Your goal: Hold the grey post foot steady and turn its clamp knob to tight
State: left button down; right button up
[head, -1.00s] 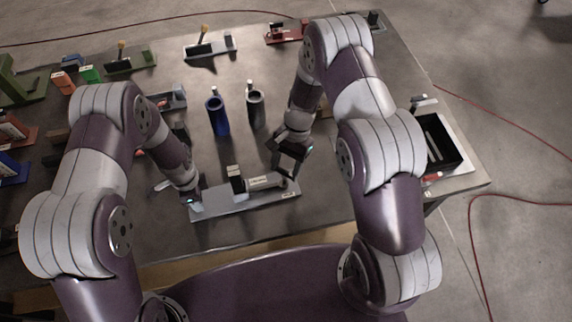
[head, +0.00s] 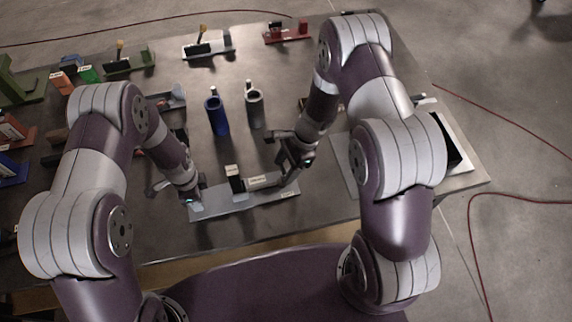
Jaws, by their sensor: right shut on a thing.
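The grey post foot (head: 215,207) is a long flat plate lying near the front edge of the table. A dark block with a pale top (head: 234,178) stands on it, with a grey labelled part (head: 258,182) beside the block. My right gripper (head: 284,180) is at the right end of that part and shut on what seems to be the clamp knob, which its fingers hide. My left gripper (head: 191,206) is at the plate's left end; whether its jaws are open or shut on the plate is too small to tell.
A blue cylinder (head: 217,117) and a dark grey cylinder (head: 255,110) stand behind the foot. White (head: 208,48), green (head: 130,63) and red (head: 287,33) plates with upright parts lie along the back. A pale tray (head: 458,180) is at the right, partly behind my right arm.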

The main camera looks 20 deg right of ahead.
jog(key=shift+m, duration=0.6)
jog(key=shift+a, duration=0.1)
jog(key=o, duration=1.1)
jog(key=shift+c, duration=0.2)
jog(key=shift+r, duration=0.1)
jog(key=v, duration=1.2)
jog(key=shift+s, duration=0.25)
pick_arm(q)
jog(key=c, duration=0.6)
grip_release()
jog(key=shift+o, duration=0.2)
